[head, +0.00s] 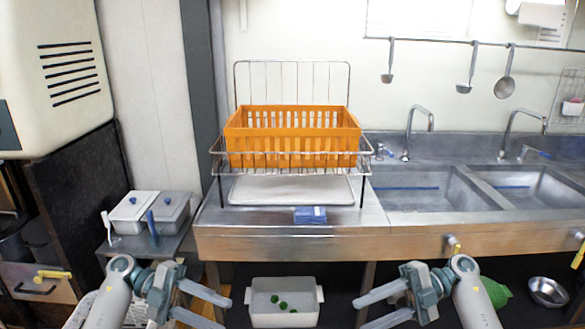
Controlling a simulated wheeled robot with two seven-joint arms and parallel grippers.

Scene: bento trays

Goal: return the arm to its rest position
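My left gripper (226,314) comes in low at the left of the head view. Its two fingers are spread apart with nothing between them. My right gripper (360,314) comes in low at the right, also with its fingers spread and empty. Both grippers point inward toward each other, with a wide gap between them. A white bin (259,318) holding several small green pieces (283,305) shows in that gap, below counter level. Neither gripper appears to hold anything. The lower fingertips are near the bottom edge of the picture.
An orange crate (292,119) sits in a wire rack on the steel counter (290,243). Under it lies a pale tray (290,189), with a blue packet (310,215) in front. Two sinks (425,190) are at the right. Lidded containers (133,213) stand at the left.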

